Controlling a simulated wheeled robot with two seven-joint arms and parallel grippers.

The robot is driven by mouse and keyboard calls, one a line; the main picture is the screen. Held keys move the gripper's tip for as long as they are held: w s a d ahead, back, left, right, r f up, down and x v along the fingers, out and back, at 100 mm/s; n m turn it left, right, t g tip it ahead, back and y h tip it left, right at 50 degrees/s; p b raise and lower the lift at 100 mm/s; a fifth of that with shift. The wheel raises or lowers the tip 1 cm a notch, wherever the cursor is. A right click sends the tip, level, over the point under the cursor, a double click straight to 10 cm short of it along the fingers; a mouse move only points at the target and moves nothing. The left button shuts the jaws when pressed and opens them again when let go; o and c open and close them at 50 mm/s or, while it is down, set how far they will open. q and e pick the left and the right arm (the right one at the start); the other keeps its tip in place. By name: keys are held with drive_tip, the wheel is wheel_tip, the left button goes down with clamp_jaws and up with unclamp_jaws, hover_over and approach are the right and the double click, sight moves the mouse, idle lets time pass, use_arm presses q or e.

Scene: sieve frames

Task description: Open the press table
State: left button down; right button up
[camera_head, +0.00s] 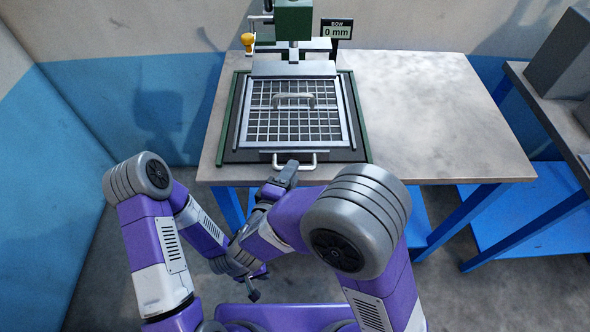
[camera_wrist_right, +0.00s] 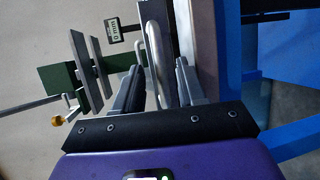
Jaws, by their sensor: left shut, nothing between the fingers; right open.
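The press table is a dark sliding bed (camera_head: 240,155) between green rails, with a pale bar handle (camera_head: 308,163) on its front edge. A square sieve frame with a grid and its own handle (camera_head: 294,100) lies on it, in front of the green press (camera_head: 293,20). My right gripper (camera_head: 291,168) is open at the front handle. In the right wrist view the handle bar (camera_wrist_right: 153,50) shows between the two open fingers (camera_wrist_right: 158,80); I cannot tell whether they touch it. My left gripper (camera_head: 253,292) is shut and empty, low in front of the bench.
A display (camera_head: 337,29) beside the press reads "BOW 0 mm". A yellow knob (camera_head: 248,39) is at the press's left. The grey bench top (camera_head: 440,120) is clear on the right. Another table with grey boxes (camera_head: 565,55) stands at far right.

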drive_tip(key=shift+b+x, duration=0.35)
drive_tip(key=shift+x, duration=1.2)
clamp_jaws()
